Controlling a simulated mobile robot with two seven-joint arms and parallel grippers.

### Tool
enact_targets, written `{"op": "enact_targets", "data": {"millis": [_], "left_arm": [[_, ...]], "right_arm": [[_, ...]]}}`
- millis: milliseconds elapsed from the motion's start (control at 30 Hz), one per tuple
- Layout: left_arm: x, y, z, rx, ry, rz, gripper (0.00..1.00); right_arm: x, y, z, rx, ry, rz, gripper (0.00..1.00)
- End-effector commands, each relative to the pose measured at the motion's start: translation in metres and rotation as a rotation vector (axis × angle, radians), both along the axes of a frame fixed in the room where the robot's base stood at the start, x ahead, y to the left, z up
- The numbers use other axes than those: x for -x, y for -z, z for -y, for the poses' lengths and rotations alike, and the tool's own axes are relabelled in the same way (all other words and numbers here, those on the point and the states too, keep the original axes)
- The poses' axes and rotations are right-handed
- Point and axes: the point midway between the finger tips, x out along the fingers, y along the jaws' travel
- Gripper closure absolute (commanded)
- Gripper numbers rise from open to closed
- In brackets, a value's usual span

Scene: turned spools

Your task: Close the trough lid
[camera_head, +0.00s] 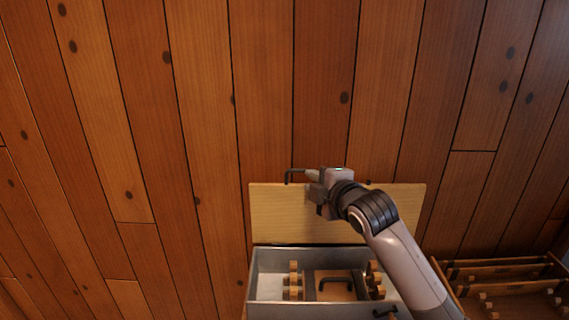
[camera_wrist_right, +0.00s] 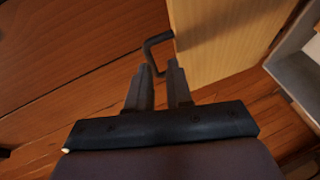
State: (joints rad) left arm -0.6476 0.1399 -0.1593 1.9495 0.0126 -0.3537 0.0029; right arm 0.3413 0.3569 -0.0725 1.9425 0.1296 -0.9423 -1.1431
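The trough (camera_head: 280,309) is a grey-walled box at the bottom of the head view. Its lid (camera_head: 275,218), a pale wooden board, stands raised along the trough's back edge, so the trough is open. A dark bent handle (camera_head: 290,172) is at the lid's upper edge. In the right wrist view the handle (camera_wrist_right: 149,43) sticks out from the edge of the lid (camera_wrist_right: 215,40). My right gripper (camera_head: 309,180) is at the lid's upper part, beside the handle. Its fingers (camera_wrist_right: 158,72) are apart, with the handle's end showing at the gap between their tips. My left gripper is not in view.
Inside the trough are wooden spools (camera_head: 293,281) and a brown piece with a dark handle (camera_head: 336,280). A wooden rack (camera_head: 500,270) with several pegs or spools stands at the right. My right arm crosses the trough's right end. Wooden planks fill the background.

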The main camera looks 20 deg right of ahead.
Motion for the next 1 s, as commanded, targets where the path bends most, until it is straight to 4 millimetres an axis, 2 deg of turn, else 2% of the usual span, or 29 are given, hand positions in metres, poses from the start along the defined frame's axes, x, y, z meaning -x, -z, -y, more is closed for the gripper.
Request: {"op": "enact_targets", "data": {"millis": [33, 167, 700, 1000], "left_arm": [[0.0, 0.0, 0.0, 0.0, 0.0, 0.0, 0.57], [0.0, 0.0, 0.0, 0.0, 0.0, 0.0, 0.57], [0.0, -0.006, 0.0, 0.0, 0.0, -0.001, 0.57], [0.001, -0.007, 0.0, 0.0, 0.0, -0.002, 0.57]], "right_arm": [[-0.002, -0.006, 0.002, 0.017, 0.0, 0.006, 0.8], [-0.007, -0.01, 0.003, 0.031, -0.001, 0.007, 0.8], [-0.061, 0.004, 0.005, 0.029, -0.001, 0.007, 0.8], [-0.072, 0.008, 0.005, 0.029, -0.002, 0.008, 0.8]]}}
